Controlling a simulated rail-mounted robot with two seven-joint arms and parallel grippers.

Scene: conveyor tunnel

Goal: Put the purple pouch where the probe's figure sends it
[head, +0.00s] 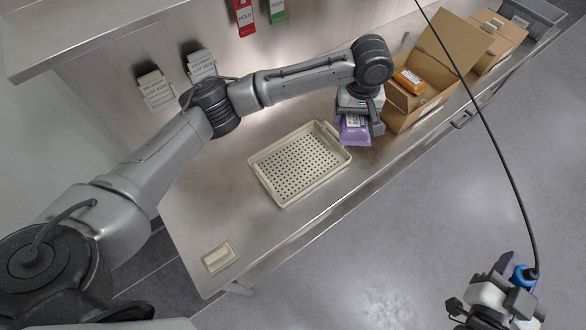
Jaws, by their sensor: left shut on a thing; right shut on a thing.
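The purple pouch (355,133) hangs over the steel bench, with a white printed label on its face. My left gripper (359,112) is shut on its upper part, just left of an open cardboard box (412,105). The probe (521,276) is blue, with a black cable running up from it. My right gripper (510,284) is shut on it at the lower right, over the grey floor. No figure or display of the probe is readable here. The red HOLD tag (245,17) and a green tag (277,11) hang at the back.
A perforated cream tray (256,178) stands empty on the steel bench (222,220). An orange packet (409,82) is in the open box. Another box (497,38) and a grey bin (535,14) stand farther right. The cable crosses the picture in front of the boxes.

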